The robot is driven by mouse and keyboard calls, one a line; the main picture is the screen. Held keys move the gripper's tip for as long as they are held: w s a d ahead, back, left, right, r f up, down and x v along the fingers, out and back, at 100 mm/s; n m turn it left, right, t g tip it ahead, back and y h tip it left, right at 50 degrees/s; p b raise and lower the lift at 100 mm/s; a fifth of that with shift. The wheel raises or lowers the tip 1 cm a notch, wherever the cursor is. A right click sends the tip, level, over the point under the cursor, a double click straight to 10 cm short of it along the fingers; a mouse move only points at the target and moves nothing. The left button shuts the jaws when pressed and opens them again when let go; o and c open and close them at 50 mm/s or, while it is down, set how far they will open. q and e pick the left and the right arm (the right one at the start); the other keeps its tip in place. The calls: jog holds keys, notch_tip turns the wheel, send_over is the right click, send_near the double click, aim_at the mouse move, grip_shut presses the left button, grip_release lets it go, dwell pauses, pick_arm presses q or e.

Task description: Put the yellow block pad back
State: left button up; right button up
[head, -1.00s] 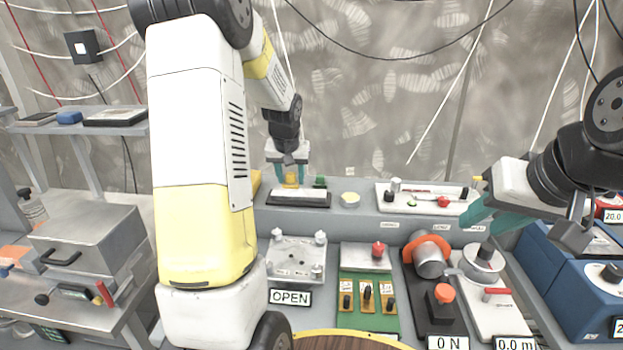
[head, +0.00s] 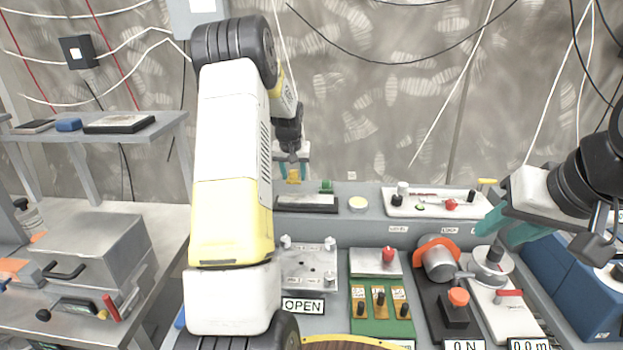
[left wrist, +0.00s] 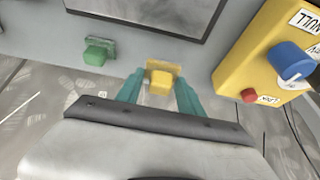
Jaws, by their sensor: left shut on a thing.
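The yellow block pad (head: 294,177) is between the teal fingertips of my left gripper (head: 293,172), at the back of the grey bench ledge. In the left wrist view, the pad (left wrist: 161,82) shows as a yellow block on a flat yellow plate, with my left gripper (left wrist: 160,92) shut on it. I cannot tell whether the pad touches the ledge. A similar green block pad (head: 326,187) sits to its right in the head view; it also shows in the left wrist view (left wrist: 98,52). My right gripper (head: 507,227) is open and apparently empty at the right.
A dark framed plate (head: 307,204) lies on the ledge in front of the pads. A yellow control box (left wrist: 275,55) with a blue knob stands close beside my left gripper.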

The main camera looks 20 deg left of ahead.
aim_at(293, 181)
pick_arm(q)
jog(key=shift+w+a+f, duration=0.15)
jog(key=shift+w+a, duration=0.15)
jog(key=shift+w, duration=0.2)
jog(key=shift+f, duration=1.65)
jog(key=o, duration=1.3)
jog(key=shift+f, duration=0.15)
